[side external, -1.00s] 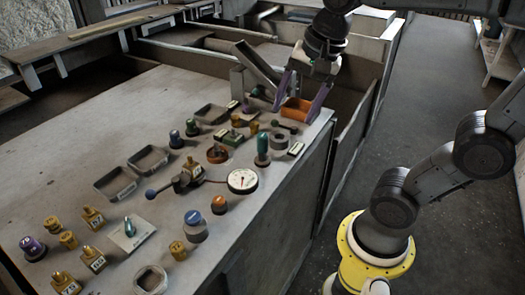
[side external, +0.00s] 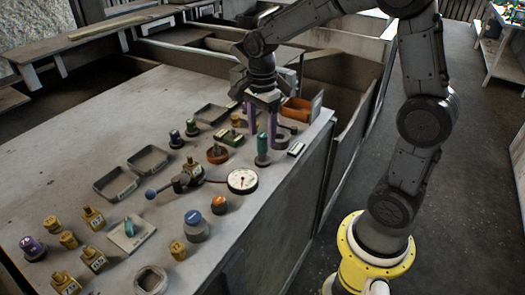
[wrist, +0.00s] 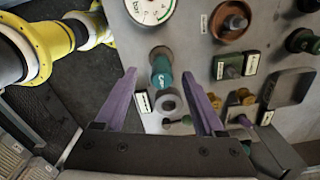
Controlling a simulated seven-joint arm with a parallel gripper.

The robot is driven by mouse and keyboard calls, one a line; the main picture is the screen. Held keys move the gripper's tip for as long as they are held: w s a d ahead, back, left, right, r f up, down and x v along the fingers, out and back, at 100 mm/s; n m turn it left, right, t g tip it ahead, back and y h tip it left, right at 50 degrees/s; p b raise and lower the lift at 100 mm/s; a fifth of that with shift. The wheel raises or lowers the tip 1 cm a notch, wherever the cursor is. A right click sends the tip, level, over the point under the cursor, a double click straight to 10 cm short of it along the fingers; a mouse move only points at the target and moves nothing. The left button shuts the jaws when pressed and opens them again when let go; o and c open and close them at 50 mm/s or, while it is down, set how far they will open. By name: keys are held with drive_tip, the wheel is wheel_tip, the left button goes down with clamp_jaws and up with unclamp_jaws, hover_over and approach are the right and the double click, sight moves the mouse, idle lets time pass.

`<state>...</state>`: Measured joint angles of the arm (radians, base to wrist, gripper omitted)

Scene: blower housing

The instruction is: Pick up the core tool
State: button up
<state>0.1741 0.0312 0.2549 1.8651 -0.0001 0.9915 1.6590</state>
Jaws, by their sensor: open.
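The core tool, taken to be the teal upright cylinder with a dark base and pale lettering (side external: 262,148), stands near the right edge of the workbench. In the wrist view the teal cylinder (wrist: 161,76) shows between my two purple fingers, its lettering partly readable. My gripper (side external: 262,127) points down above and slightly behind it in the side view. In the wrist view my gripper (wrist: 160,73) is open, with a gap on both sides of the cylinder. Whether the fingertips are level with its top cannot be told.
A grey ring (wrist: 168,103) and a small label plate (wrist: 143,101) sit close to the cylinder. A round dial (side external: 242,181) lies in front of it. An orange tray (side external: 297,110) is behind, to the right. Several knobs and brass parts crowd the left side.

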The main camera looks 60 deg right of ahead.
sight(263, 150)
drive_tip(key=shift+d+f, duration=0.15)
drive_tip(key=shift+f, duration=1.55)
drive_tip(key=shift+d+f, duration=0.1)
drive_tip(key=shift+f, duration=1.6)
drive_tip(key=shift+c, duration=0.3)
clamp_jaws()
